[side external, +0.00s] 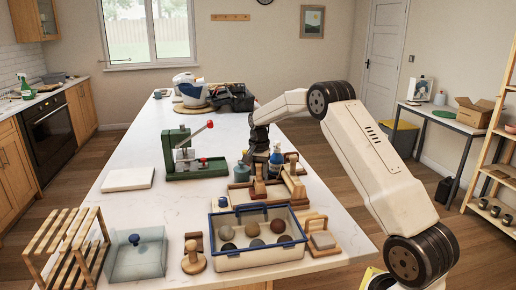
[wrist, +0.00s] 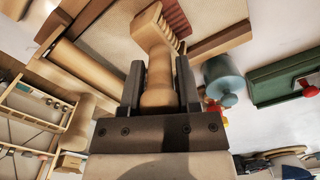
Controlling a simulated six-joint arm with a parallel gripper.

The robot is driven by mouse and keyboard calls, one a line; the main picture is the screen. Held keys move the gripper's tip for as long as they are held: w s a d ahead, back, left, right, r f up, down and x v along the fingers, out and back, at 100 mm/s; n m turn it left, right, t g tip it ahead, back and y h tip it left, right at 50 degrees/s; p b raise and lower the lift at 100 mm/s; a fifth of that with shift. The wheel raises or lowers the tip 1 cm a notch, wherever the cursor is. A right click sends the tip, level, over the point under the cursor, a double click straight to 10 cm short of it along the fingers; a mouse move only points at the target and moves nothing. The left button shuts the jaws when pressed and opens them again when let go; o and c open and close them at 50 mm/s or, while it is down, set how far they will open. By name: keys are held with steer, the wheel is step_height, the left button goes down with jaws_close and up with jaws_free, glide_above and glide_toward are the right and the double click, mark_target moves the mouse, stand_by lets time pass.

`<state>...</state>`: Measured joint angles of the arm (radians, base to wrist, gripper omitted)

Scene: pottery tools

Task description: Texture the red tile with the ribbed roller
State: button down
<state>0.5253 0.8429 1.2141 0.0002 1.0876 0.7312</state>
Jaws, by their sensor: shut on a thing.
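My gripper (wrist: 160,68) is shut on the wooden handle of the ribbed roller (wrist: 158,88) in the wrist view. The roller's ribbed end (wrist: 167,36) points away from my jaws, toward the top of the picture. The red tile (wrist: 180,15) shows at the top edge, partly cut off, with stripes across it. The ribbed end is beside or over the tile's near edge; I cannot tell whether they touch. In the side external view, my gripper is over the work area on the table, and the tile is not clear there.
A plain wooden roller (wrist: 75,72) lies to the left in the wrist view. A teal jar (wrist: 223,82) and a green press (wrist: 285,82) stand to the right. A blue-rimmed bin (side external: 258,262) and a wooden rack (side external: 62,240) occupy the table's front.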

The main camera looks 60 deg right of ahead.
steer(key=shift+s+d, duration=0.4)
steer(key=shift+s, duration=0.05)
stand_by(0.6)
steer(key=shift+w+a+f, duration=0.1)
steer(key=shift+w+a, duration=0.15)
stand_by(0.4)
steer(key=shift+w+a, duration=0.15)
steer(key=shift+a, duration=0.05)
steer(key=shift+w+a, duration=0.8)
stand_by(1.1)
steer(key=shift+s+d, duration=0.2)
steer(key=shift+d, duration=0.05)
stand_by(0.4)
steer(key=shift+s+d, duration=0.2)
steer(key=shift+s, duration=0.05)
steer(key=shift+s+d, duration=0.45)
stand_by(0.6)
stand_by(0.3)
steer(key=shift+w+r, duration=0.1)
steer(key=shift+r, duration=3.05)
